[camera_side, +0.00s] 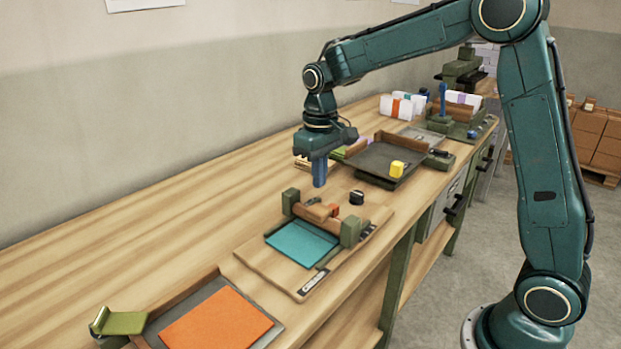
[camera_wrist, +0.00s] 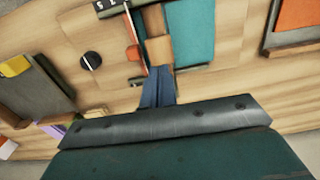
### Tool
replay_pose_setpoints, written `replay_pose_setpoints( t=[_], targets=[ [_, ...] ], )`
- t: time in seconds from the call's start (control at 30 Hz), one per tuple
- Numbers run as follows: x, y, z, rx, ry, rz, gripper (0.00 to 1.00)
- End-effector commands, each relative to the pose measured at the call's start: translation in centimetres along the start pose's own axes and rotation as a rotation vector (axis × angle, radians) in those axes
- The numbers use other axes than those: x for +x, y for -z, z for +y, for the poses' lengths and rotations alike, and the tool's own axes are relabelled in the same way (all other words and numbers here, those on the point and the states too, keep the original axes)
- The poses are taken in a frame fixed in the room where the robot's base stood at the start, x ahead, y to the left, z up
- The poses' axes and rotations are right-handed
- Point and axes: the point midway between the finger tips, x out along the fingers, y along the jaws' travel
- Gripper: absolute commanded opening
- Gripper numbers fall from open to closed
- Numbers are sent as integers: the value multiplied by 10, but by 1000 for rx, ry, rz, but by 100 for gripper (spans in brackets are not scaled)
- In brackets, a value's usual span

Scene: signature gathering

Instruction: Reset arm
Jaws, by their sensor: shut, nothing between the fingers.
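My gripper (camera_side: 319,172) hangs above the wooden bench (camera_side: 130,215) with its blue fingers pointing down. The fingers are together and hold nothing. In the wrist view the gripper (camera_wrist: 158,92) shows at the middle, near a wooden block on the board. Below and in front of it in the side view is a wooden board (camera_side: 262,262) with a teal sheet (camera_side: 301,243), a wooden roller piece between two green posts, and a small black knob (camera_side: 356,197). The wrist view also shows the teal sheet (camera_wrist: 192,35) and the black knob (camera_wrist: 91,60).
An orange sheet (camera_side: 215,321) lies in a tray at the front left, beside a green pad (camera_side: 124,322). A dark tray (camera_side: 378,158) with a yellow block (camera_side: 396,169) sits to the right. White packets (camera_side: 397,106) stand at the far end. The bench's left side is clear.

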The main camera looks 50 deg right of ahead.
Motion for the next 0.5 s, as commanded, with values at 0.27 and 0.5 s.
replay_pose_setpoints(
  t=[0.27, 0.5],
  targets=[
    [-18, -16, -3, -1, -2, 34, 0],
    [-49, -53, -8, -1, -5, 107, 0]
  ],
)
